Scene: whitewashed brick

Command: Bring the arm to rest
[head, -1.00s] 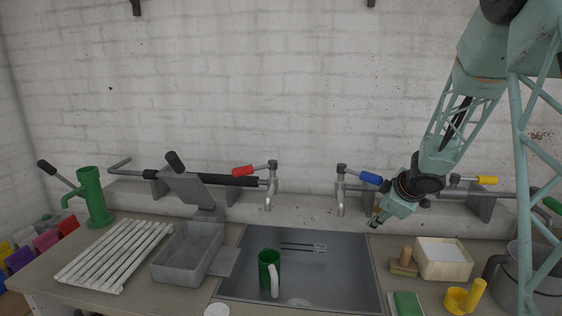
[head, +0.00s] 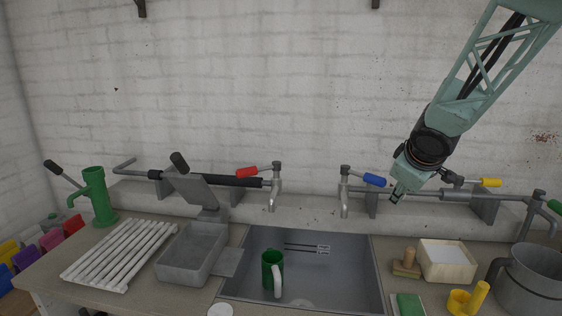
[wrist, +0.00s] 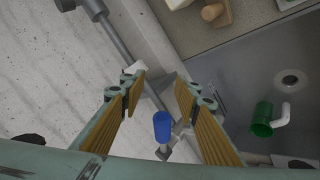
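My gripper (head: 398,196) hangs in front of the wall, above the ledge at the back right of the sink. In the wrist view my gripper (wrist: 162,82) has its two tan-padded fingers wide apart with nothing held between them. The blue-handled tap (head: 374,180) is left of my gripper in the head view. Its blue handle (wrist: 162,125) shows beyond the gap between the fingers in the wrist view, apart from them.
A green mug (head: 271,270) stands in the sink (head: 345,265). A red-handled tap (head: 247,172) is further left. The space before the wall is free.

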